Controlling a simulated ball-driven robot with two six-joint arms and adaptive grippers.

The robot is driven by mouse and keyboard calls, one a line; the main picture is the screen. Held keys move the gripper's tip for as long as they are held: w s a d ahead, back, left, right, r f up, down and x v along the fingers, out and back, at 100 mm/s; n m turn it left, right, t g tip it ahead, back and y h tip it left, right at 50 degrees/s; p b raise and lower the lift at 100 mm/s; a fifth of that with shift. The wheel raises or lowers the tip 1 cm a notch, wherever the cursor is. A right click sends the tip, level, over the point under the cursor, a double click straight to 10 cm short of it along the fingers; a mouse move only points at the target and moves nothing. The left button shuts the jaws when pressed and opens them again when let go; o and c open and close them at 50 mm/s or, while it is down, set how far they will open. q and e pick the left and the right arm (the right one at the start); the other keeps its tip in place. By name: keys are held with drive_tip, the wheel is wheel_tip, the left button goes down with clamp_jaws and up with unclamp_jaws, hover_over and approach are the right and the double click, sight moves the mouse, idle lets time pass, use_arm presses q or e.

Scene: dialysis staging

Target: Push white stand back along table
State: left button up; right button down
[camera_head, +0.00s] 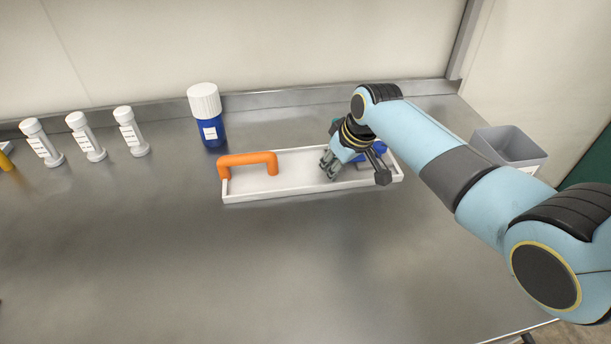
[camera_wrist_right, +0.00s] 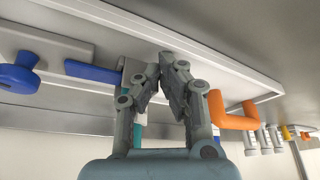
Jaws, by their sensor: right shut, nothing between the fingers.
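The white stand (camera_head: 290,187) is a long, shallow, tray-like piece lying on the steel table. An orange handle (camera_head: 247,160) rises at its left end, and blue parts (camera_head: 372,153) show at its right end, partly behind my wrist. My right gripper (camera_head: 327,172) points down over the stand's middle-right part, its fingers shut and empty. In the right wrist view, the shut fingertips (camera_wrist_right: 168,62) appear against the white stand (camera_wrist_right: 250,80), between the blue parts (camera_wrist_right: 95,72) and the orange handle (camera_wrist_right: 235,117). I cannot tell whether they touch it. My left gripper is not in view.
A blue bottle with a white cap (camera_head: 207,117) stands behind the stand's left end. Several white labelled tubes (camera_head: 86,137) stand at the left. A grey bin (camera_head: 508,148) is at the right. A raised edge (camera_head: 290,96) runs along the back. The front table is clear.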

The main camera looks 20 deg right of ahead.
drive_tip(key=shift+w+d+b, duration=1.2)
drive_tip(key=shift+w+d, duration=0.45)
drive_tip(key=shift+w, duration=0.05)
drive_tip(key=shift+w+d+b, duration=2.05)
drive_tip(key=shift+d+b, duration=0.05)
drive_tip(key=shift+b, duration=0.1)
drive_tip(key=shift+w+d+b, duration=1.6)
drive_tip(key=shift+b, duration=0.65)
drive_tip(key=a+r+p, duration=0.1)
drive_tip(key=p, duration=0.1)
drive_tip(key=shift+s+r+p, duration=0.15)
drive_tip(key=shift+s+p, duration=0.2)
drive_tip(key=shift+s, duration=0.05)
drive_tip(key=s+a+r+p, duration=0.1)
drive_tip(key=p, duration=0.2)
drive_tip(key=s+a+r+p, duration=0.1)
drive_tip(key=p, duration=0.2)
drive_tip(key=shift+s+a, duration=0.3)
drive_tip(key=shift+s, duration=0.05)
drive_tip(key=shift+f, duration=0.1)
